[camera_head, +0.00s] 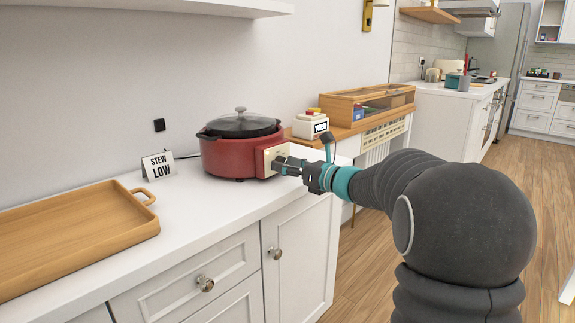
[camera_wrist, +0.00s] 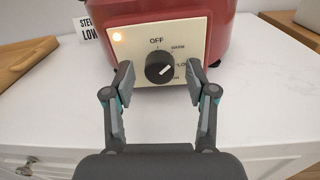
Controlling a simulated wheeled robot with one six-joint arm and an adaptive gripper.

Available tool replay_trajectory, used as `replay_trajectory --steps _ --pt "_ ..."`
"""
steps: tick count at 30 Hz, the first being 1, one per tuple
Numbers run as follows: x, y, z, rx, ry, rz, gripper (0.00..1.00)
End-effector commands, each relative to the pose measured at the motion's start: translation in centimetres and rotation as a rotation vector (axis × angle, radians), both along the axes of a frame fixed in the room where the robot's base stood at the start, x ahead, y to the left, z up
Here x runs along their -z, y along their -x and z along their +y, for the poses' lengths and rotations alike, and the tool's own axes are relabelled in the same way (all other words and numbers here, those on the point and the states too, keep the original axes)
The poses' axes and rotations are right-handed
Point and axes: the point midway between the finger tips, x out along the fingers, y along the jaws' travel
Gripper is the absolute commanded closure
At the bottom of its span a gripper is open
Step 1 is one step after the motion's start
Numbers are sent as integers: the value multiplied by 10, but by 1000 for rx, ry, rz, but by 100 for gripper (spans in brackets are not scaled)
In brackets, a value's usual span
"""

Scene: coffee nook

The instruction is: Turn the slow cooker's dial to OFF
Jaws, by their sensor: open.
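The red slow cooker (camera_head: 230,158) with a dark lid stands on the white counter. Its cream control panel (camera_wrist: 190,40) faces my gripper and carries a black dial (camera_wrist: 159,67). The panel reads OFF at the top and WARM at the upper right; lower labels are partly hidden. The dial's white mark points to the upper right or lower left; I cannot tell which end is the pointer. My gripper (camera_wrist: 160,82) is open, with one fingertip on each side of the dial. Contact with the dial is not clear.
A sign reading STEW LOW (camera_head: 158,165) stands left of the cooker. A wooden tray (camera_head: 75,235) lies further left on the counter. A red and white device (camera_head: 310,124) and a wooden case (camera_head: 365,103) are behind right. Counter in front of the cooker is clear.

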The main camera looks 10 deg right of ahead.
Motion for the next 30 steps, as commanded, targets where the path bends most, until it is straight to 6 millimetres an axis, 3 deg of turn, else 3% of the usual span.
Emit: replay_trajectory --steps 5,8,12,22,30 --pt "0 0 0 0 0 0 43" --pt "0 0 0 0 0 0 63" --pt "0 0 0 0 0 0 98" --pt "1 0 0 0 22 -17 100" --pt "4 0 0 1 139 -106 100"
